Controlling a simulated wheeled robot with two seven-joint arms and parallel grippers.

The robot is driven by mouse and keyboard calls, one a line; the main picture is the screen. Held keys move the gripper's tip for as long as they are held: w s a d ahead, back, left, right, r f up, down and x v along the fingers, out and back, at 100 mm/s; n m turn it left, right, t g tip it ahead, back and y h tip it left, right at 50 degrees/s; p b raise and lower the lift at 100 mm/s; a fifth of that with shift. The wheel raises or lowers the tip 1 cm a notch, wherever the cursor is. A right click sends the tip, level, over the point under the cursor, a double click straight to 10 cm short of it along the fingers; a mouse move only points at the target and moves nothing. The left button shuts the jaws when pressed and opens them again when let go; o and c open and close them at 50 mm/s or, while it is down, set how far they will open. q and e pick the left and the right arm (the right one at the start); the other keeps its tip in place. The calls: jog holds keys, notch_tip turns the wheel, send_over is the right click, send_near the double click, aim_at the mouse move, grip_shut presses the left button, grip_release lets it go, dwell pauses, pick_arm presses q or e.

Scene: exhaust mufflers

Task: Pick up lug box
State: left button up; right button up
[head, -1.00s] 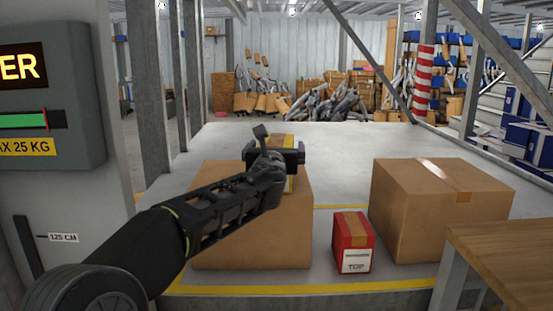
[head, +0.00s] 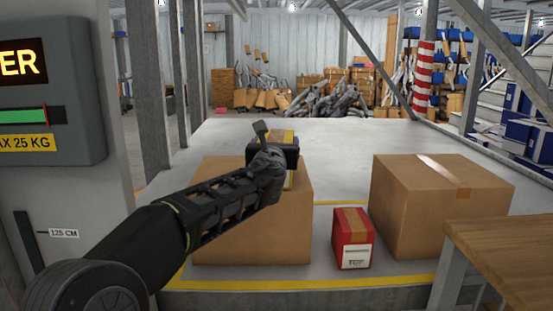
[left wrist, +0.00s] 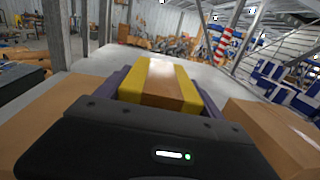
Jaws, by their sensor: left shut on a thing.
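A small yellow box with a tan tape strip, in the left wrist view (left wrist: 160,84), sits between the jaws of my left gripper (left wrist: 158,92). In the head view the yellow box (head: 289,179) is mostly hidden behind my left gripper (head: 272,150), which is shut on it. It is at the top of a large brown carton (head: 250,228); I cannot tell whether it still touches it. No label is readable on the yellow box. A small red box (head: 352,238) with tan tape and a white label stands right of that carton. My right gripper is not in view.
A second large carton (head: 440,208) stands right of the red box. The cartons are on a pale platform (head: 330,140) with yellow edge lines. A wooden table (head: 510,255) is at the front right. A grey display post (head: 55,180) stands at left.

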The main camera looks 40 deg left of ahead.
pick_arm(q)
jog(key=c, duration=1.3)
jog(key=shift+r+p, duration=2.1)
jog(key=shift+r, duration=3.05)
jog(key=shift+c, duration=0.4)
